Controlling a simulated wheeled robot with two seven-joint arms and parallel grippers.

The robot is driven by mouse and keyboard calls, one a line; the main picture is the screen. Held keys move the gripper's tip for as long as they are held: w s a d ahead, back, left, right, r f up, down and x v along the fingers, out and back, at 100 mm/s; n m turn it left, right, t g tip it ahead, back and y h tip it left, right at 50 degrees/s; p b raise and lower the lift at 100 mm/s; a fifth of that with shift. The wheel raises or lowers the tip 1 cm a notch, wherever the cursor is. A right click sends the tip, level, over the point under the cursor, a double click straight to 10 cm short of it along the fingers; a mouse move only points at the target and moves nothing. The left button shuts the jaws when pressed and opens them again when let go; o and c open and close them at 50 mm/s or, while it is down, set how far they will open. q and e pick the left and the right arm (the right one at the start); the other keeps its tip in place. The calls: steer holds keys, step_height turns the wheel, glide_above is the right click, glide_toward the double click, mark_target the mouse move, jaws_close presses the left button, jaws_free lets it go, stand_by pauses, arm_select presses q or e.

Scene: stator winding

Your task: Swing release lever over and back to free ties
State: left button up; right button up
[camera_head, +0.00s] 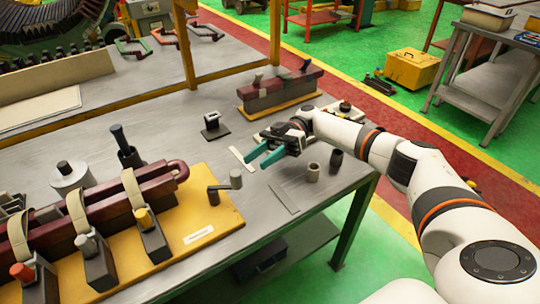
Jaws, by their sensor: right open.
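A dark red coil bar (105,203) lies along a yellow board (200,228) at the lower left, with beige ties (133,188) strapped over it. A small crank-like lever (223,186) with a grey upright knob stands at the board's right end; I take it as the release lever. My right gripper (257,161), with teal fingers, is open and empty above the grey table. It is up and to the right of the lever, apart from it. My left gripper is not in view.
Clamp blocks with coloured knobs (142,218) line the board's front. A black stand (213,123), another red bar (280,90) and two small cups (313,172) are on the grey table (245,205). Yellow posts (184,50) rise at the table's back.

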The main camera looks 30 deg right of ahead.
steer(key=b+v, duration=0.1)
steer(key=v, duration=0.3)
stand_by(0.4)
